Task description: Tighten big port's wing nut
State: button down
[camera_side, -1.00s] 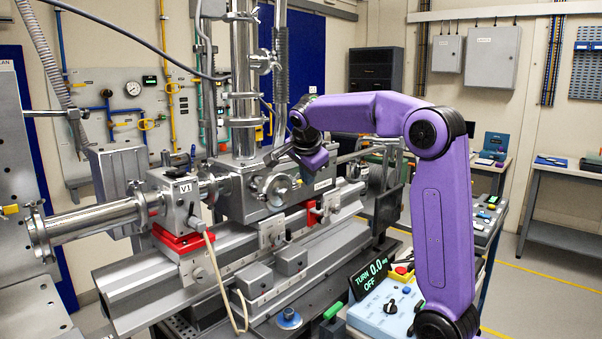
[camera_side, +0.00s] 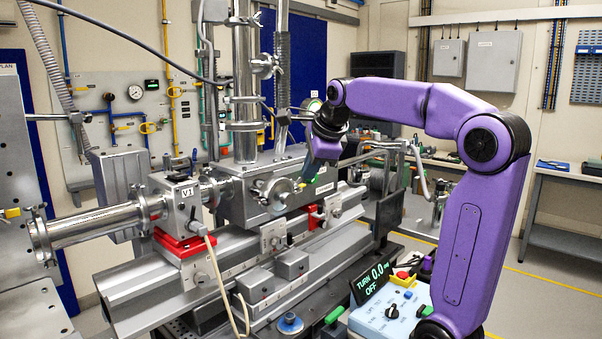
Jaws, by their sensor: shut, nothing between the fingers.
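The big port (camera_side: 273,190) is a round metal flange on the front of the grey vacuum chamber (camera_side: 240,206). Its wing nut is too small to make out clearly at the flange's right rim. My gripper (camera_side: 304,184) points down and left, just right of the port. It is shut and empty. I cannot tell whether its tips touch anything. The purple hand hides part of the chamber's right end.
A grey rail (camera_side: 150,285) lies beneath. A vertical column (camera_side: 243,100) rises above.

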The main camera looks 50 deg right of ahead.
jog(key=s+m+t, duration=0.1)
jog(key=m, duration=0.2)
jog(key=m+t, duration=0.4)
jog(key=m, duration=0.7)
send_near(293, 183)
jog(key=w+d+f, duration=0.1)
jog(key=w+f, duration=0.2)
jog(key=w, duration=0.1)
jog(key=w+d, duration=0.1)
jog(key=shift+w+d+r, duration=0.1)
jog(key=shift+w+r, duration=0.05)
jog(key=shift+w, duration=0.25)
jog(key=shift+w+d, duration=0.1)
jog(key=shift+w, duration=0.5)
jog(key=shift+w, duration=0.1)
jog(key=shift+w+a+n, duration=0.3)
jog(key=shift+w+a, duration=0.05)
jog(key=shift+w, duration=0.3)
